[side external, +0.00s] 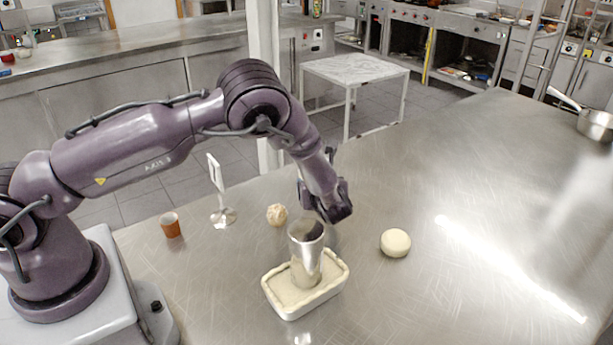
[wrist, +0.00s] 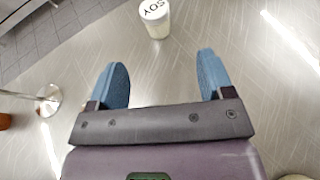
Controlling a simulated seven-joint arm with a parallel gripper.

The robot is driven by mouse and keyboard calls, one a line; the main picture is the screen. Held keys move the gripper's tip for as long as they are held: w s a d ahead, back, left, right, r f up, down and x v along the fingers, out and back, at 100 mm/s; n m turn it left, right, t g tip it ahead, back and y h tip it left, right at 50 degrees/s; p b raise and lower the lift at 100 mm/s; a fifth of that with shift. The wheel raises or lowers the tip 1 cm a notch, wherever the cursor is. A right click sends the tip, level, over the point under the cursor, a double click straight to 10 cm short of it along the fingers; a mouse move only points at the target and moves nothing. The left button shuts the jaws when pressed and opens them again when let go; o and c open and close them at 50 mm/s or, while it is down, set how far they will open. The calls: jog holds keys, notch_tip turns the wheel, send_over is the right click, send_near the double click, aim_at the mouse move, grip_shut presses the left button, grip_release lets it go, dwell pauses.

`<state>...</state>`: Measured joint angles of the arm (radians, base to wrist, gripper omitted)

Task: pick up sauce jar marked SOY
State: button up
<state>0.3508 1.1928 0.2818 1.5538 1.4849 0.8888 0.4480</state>
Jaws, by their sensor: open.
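The sauce jar marked SOY (wrist: 155,18) shows at the top middle of the wrist view. It has a white lid with dark SOY letters and a pale body. It stands ahead of the gap between my fingers, apart from both. My gripper (wrist: 160,78) is open, with two blue fingertips spread and nothing between them. In the side view my gripper (side external: 335,205) hangs above the steel table, just behind a metal cup.
A metal cup (side external: 306,255) stands in a white tray (side external: 325,294) in front of my gripper. Further left are a sign stand (side external: 222,216) and an orange-brown cup (side external: 171,226).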

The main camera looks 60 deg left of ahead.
jog(key=x, duration=1.3)
jog(key=shift+s+a, duration=0.15)
jog(key=shift+s, duration=0.1)
jog(key=shift+c, duration=0.2)
jog(key=c, duration=1)
